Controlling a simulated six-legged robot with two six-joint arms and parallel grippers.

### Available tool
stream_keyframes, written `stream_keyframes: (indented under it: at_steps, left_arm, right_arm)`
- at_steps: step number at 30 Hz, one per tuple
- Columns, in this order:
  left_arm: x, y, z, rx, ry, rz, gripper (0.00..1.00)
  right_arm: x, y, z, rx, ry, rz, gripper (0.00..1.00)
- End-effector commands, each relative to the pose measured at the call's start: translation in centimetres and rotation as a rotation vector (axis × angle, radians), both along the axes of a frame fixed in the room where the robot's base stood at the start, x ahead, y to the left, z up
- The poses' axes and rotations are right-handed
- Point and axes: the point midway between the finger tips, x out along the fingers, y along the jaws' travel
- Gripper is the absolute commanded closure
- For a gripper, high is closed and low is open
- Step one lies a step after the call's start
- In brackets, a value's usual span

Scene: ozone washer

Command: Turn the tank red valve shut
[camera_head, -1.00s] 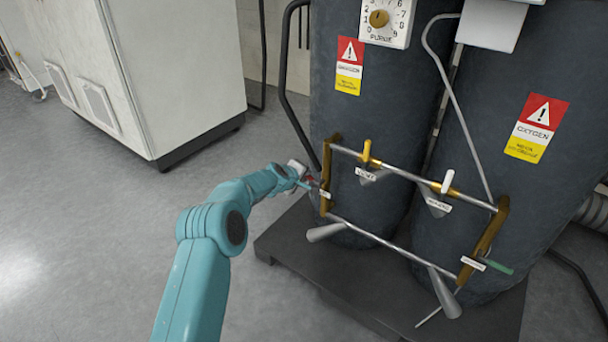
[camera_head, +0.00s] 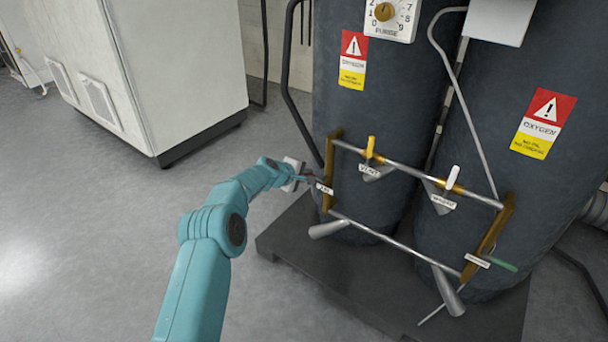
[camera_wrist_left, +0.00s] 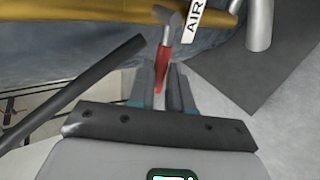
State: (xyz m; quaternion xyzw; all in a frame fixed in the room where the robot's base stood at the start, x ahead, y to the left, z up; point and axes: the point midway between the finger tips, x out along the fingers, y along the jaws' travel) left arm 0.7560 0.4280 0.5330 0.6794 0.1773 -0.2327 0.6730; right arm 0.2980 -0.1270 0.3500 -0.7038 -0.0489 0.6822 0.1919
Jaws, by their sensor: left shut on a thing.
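The red valve handle (camera_wrist_left: 163,66) shows in the left wrist view, running from a grey metal stem down between my fingers, beside a white AIR tag (camera_wrist_left: 194,18). My left gripper (camera_wrist_left: 162,88) is shut on this handle. In the head view my left gripper (camera_head: 306,176) is at the left end of the pipe frame on the dark tank (camera_head: 360,110); the red handle is mostly hidden there by the gripper. The small white tag (camera_head: 325,188) is just right of the fingers. My right gripper is not in view.
A yellow valve handle (camera_head: 370,147), a white one (camera_head: 452,177) and a green one (camera_head: 505,265) sit on the same pipe frame. A black hose (camera_head: 298,112) hangs close above the gripper. A white cabinet (camera_head: 185,70) stands left; the floor before it is clear.

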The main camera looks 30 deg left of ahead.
Motion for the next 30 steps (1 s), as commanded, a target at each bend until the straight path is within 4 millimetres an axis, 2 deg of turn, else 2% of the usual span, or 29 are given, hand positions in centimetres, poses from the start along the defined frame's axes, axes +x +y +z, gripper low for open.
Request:
stream_keyframes:
  at_steps: [1,2,4,17,23,30]
  left_arm:
    - [0.1,-0.1,0.0,-0.005,0.0,-0.002,1.0]
    - [0.1,-0.1,0.0,-0.005,0.0,-0.002,0.78]
    - [0.0,-0.1,0.0,-0.004,0.0,-0.002,0.55]
    - [-0.5,0.1,0.4,-0.002,-0.001,-0.001,0.55]
    - [-2.6,0.3,1.7,-0.002,0.0,0.002,0.55]
    - [-7.0,0.7,4.5,-0.001,-0.001,0.002,0.55]
  right_arm:
    - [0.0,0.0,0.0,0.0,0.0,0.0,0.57]
    - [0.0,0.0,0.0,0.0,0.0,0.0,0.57]
    - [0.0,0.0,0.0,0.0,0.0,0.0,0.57]
    - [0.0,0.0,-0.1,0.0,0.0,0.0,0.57]
    - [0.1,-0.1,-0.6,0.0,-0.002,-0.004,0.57]
    - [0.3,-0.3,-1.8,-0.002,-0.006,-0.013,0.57]
